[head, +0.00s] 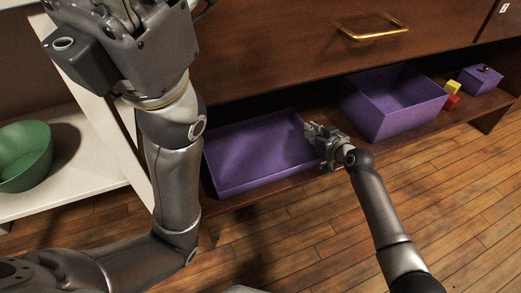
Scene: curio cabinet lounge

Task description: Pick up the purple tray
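The purple tray (256,150) is a shallow rectangular tray lying flat and empty on the low wooden shelf under the drawer. My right gripper (313,131) is at the tray's right end, with its fingers close to or touching the right rim. At this size I cannot tell whether its fingers are closed on the rim. My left arm rises in front of the tray's left side and hides part of it. My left gripper (125,35) is high at the upper left, in front of the cabinet; its fingertips are cut off by the top edge.
A deeper purple bin (395,112) stands on the shelf to the right. Beyond it are a yellow cube (453,87), a red cube (451,102) and a small purple box (481,80). A green bowl (24,157) sits on a white shelf at left. A drawer with a brass handle (373,31) overhangs the tray.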

